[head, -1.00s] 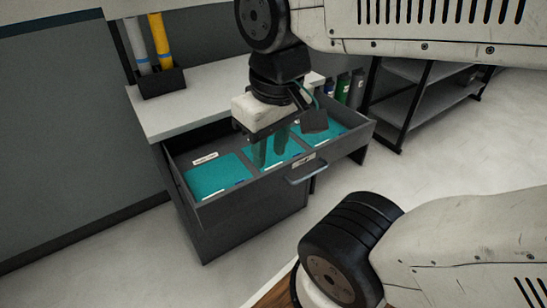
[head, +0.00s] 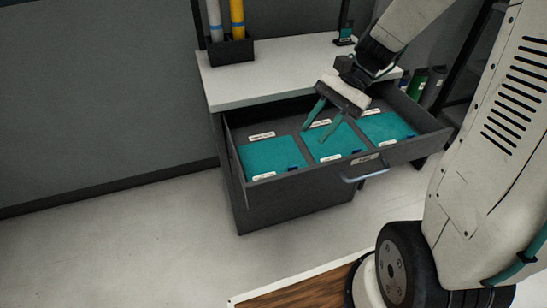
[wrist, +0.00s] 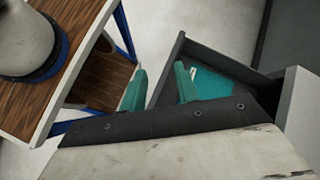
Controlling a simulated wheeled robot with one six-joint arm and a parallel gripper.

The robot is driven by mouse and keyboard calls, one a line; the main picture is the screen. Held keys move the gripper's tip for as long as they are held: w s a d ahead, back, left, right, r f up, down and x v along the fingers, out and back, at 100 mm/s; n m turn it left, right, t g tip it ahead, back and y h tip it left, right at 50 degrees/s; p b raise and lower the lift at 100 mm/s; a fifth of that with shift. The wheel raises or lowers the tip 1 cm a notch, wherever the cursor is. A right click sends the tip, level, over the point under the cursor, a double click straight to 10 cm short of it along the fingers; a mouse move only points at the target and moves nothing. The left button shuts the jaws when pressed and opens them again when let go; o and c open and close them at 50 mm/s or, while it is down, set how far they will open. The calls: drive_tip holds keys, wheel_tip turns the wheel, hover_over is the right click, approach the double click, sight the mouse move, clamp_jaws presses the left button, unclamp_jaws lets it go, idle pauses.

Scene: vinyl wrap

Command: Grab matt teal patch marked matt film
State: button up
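Three flat teal patches lie side by side in the open dark drawer (head: 240,192): a left patch (head: 268,156), a middle patch (head: 345,143) and a right patch (head: 388,127). Each has small white labels by it, too small to read, so I cannot tell which is marked matt film. My gripper (head: 314,134) has teal fingers, spread apart and empty, over the middle patch in the head view; their height above it is unclear. In the wrist view my gripper (wrist: 158,85) is open, with one teal patch (wrist: 208,86) partly visible in the drawer behind a finger.
The drawer front with its handle (head: 366,174) and the side walls stand up around the patches. A white worktop (head: 280,75) is above the drawer, with a black holder (head: 232,50) of grey and yellow rolls. The wrist view shows a wood-topped surface (wrist: 30,100) at left.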

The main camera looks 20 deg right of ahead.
drive_tip(key=w+d+f+m+t+y, duration=0.3)
drive_tip(key=w+d+f+m+y, duration=0.15)
drive_tip(key=w+f+m, duration=0.4)
approach(291, 167)
drive_tip(key=a, duration=0.1)
drive_tip(key=a+f, duration=0.1)
drive_tip(key=a+n, duration=0.1)
drive_tip(key=shift+w+f, duration=0.2)
drive_tip(key=shift+f, duration=0.15)
drive_tip(key=x, duration=0.6)
drive_tip(key=shift+a, duration=0.3)
clamp_jaws()
